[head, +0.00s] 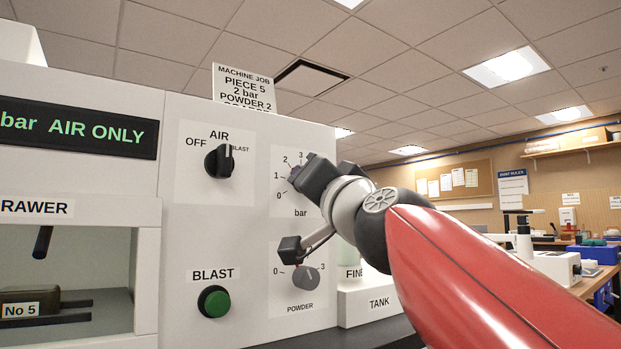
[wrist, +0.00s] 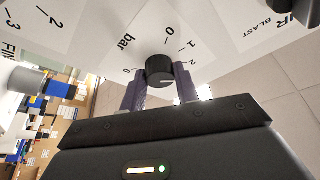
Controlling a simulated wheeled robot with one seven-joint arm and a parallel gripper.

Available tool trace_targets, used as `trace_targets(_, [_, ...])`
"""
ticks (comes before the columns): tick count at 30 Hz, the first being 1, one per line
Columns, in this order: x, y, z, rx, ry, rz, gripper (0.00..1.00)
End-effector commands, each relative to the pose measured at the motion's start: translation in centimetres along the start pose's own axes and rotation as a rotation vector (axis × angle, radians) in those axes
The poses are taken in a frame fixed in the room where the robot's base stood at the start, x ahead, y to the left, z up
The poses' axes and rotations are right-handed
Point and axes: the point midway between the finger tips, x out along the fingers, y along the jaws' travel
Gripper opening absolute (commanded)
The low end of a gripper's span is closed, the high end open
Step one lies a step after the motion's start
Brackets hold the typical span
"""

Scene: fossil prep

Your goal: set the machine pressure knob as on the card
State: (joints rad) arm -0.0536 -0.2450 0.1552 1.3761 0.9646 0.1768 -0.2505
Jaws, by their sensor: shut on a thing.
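The card (head: 244,88) on top of the machine reads "MACHINE JOB, PIECE 5, 2 bar, POWDER 2", with its bottom line cut off by the machine's edge. The pressure knob (wrist: 160,70) is a black round knob in the wrist view, on a white "bar" dial (wrist: 140,45). My gripper (wrist: 160,77) is shut on this knob, a purple finger at each side. In the head view my gripper (head: 297,174) covers the knob and part of its scale; 0, 1, 2 and 3 show. A pale mark shows on the knob's rim, but I cannot tell its reading.
Below is the grey powder knob (head: 305,276), partly overlapped by my wrist parts. Left are the black air knob (head: 219,161), turned toward BLAST, and the green blast button (head: 214,301). The display (head: 79,130) shows "bar AIR ONLY". A tank (head: 378,303) stands right.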

Motion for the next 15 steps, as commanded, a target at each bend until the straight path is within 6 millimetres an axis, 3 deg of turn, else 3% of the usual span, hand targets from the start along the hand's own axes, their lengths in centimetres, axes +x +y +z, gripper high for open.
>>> trace_targets(9, [0.02, 0.08, 0.16, 0.001, -0.003, 0.001, 0.08])
trace_targets(10, [0.02, 0.08, 0.16, 0.001, -0.003, 0.001, 0.33])
trace_targets(15, [0.01, 0.04, 0.10, 0.001, -0.002, 0.000, 0.53])
